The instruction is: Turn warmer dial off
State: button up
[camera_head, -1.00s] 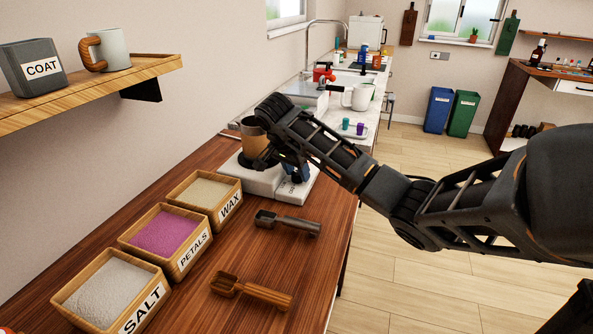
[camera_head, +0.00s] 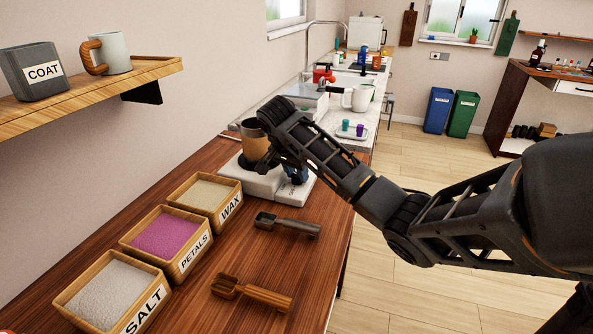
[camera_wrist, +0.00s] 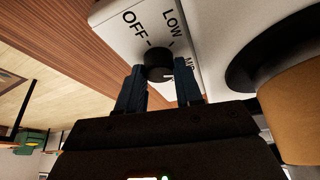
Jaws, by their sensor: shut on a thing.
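The white warmer (camera_head: 262,184) stands on the wooden counter with a brown pot (camera_head: 253,140) on it. In the wrist view its black dial (camera_wrist: 157,62) sits on the white panel (camera_wrist: 205,22) beside the OFF and LOW labels; a further label is partly hidden by a finger. A small white mark shows on the dial's lower right side, away from OFF. My gripper (camera_wrist: 160,70) is shut on the dial, with one dark blue finger on each side. In the head view my arm hides the dial and most of the gripper.
Open boxes of wax (camera_head: 207,192), petals (camera_head: 163,233) and salt (camera_head: 108,290) line the wall side. A dark scoop (camera_head: 288,225) and a wooden scoop (camera_head: 252,293) lie on the counter in front. A tray with small bottles (camera_head: 352,131) stands beyond the warmer.

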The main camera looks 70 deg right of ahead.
jog(key=shift+a+n+t+p, duration=0.15)
jog(key=shift+n+t+p, duration=0.25)
jog(key=shift+n+p, duration=0.35)
jog(key=n+t, duration=0.1)
jog(key=n, duration=0.1)
jog(key=shift+s+n, duration=0.1)
jog(key=shift+n, duration=0.25)
jog(key=n, duration=0.1)
jog(key=n+t, duration=0.1)
jog(key=n, duration=0.1)
jog(key=shift+d+n+y, duration=0.2)
jog(key=shift+n+y, duration=0.1)
jog(key=shift+y, duration=0.1)
jog(key=n+t+y, duration=0.1)
jog(key=n, duration=0.2)
jog(key=shift+s+n, duration=0.1)
jog(key=shift+n, duration=0.3)
jog(key=n+y, duration=0.1)
jog(key=n, duration=0.2)
jog(key=n+t+y, duration=0.1)
jog(key=n, duration=0.2)
jog(key=shift+d+t, duration=0.15)
jog(key=shift+t, duration=0.15)
jog(key=n+y, duration=0.1)
jog(key=n, duration=0.1)
jog(key=n+y, duration=0.1)
jog(key=n, duration=0.2)
jog(key=shift+r, duration=0.1)
jog(key=shift+n, duration=0.4)
